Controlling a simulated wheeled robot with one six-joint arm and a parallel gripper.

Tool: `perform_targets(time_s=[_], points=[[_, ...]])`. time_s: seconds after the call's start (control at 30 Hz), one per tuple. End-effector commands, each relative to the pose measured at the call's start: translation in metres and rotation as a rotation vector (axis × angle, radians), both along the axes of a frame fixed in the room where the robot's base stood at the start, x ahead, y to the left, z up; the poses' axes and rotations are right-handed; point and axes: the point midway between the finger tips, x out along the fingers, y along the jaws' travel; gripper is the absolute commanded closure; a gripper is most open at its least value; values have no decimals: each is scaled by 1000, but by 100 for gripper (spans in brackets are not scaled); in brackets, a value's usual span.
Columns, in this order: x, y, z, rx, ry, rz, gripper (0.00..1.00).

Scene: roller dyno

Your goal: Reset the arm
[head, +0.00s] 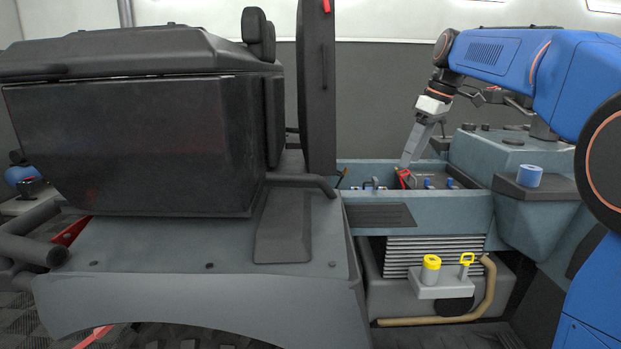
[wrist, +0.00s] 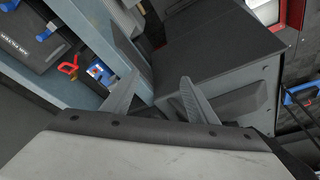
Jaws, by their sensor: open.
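My gripper (head: 405,163) hangs from my blue arm at the right of the head view, pointing down over an open bay. In the wrist view its two grey fingers are spread apart with nothing between them (wrist: 158,88). Below and left of the fingertips in the head view is a small red part (head: 404,178) in the bay. A red part (wrist: 68,67) also shows left of the fingers in the wrist view, beside a small blue part (wrist: 98,70). Whether the fingers touch anything cannot be told.
A large black box-like body (head: 130,140) and a tall dark panel (head: 316,90) stand left of the gripper. A blue ring-shaped item (head: 530,175) sits on a ledge at right. A yellow cap (head: 431,262) and yellow handle (head: 467,258) are below. Space above the bay looks free.

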Motion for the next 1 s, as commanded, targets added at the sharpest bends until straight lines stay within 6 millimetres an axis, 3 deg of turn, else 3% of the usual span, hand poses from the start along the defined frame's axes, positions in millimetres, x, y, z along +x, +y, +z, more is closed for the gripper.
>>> perform_targets(time_s=[0.03,0.47,0.77,1.0], points=[[-18,0,-3,-5,-1,-35,47],[-145,-5,-61,-23,-20,-354,47],[-234,-11,-125,-19,-49,-561,47],[-302,-18,-189,-6,-80,-716,47]])
